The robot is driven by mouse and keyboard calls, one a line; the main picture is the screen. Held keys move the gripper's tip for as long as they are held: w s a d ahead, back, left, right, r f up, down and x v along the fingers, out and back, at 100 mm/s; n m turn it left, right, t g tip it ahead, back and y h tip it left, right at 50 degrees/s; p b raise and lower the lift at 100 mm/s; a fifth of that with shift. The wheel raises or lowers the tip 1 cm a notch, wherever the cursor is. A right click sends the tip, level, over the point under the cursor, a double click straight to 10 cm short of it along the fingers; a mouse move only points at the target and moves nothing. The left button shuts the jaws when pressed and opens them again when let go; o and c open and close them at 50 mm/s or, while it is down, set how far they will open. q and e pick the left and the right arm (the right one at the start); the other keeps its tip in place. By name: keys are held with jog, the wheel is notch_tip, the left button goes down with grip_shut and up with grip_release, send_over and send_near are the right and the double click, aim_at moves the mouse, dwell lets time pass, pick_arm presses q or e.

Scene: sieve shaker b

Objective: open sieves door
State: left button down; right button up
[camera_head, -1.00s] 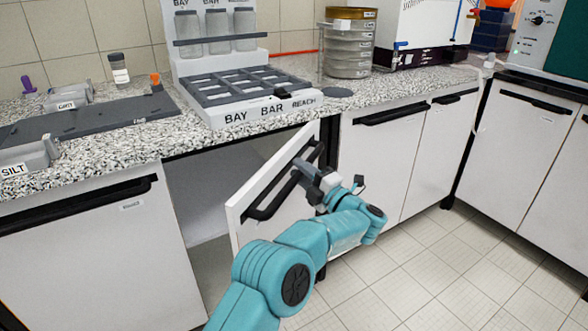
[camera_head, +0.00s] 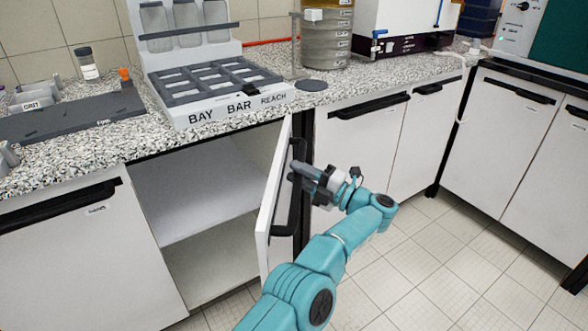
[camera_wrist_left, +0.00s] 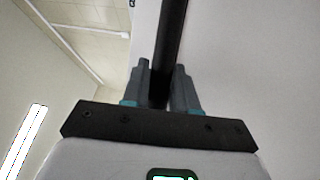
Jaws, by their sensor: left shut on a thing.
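The white cabinet door (camera_head: 272,200) under the counter stands wide open, swung out toward me and hinged at its right side. Its black bar handle (camera_head: 293,217) runs along the face on the right. My left gripper (camera_head: 301,172) is shut on this handle. In the left wrist view the two fingers (camera_wrist_left: 160,90) close around the dark handle bar (camera_wrist_left: 172,40). The opened cabinet compartment (camera_head: 195,185) shows a pale shelf with nothing on it. My right gripper is not in view.
The speckled counter (camera_head: 140,150) runs above the cabinets. On it stand a labelled tray rack (camera_head: 215,90) with jars and a sieve stack (camera_head: 327,35). Closed cabinet doors (camera_head: 352,160) lie to the right. The tiled floor (camera_head: 440,260) is clear.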

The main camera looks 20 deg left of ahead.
pick_arm(q)
jog(key=shift+w+d, duration=0.15)
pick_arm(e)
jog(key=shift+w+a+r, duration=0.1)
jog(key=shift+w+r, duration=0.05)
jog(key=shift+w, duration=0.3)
pick_arm(q)
jog(key=c, duration=1)
grip_release()
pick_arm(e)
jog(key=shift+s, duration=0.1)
pick_arm(q)
jog(key=shift+f, duration=0.1)
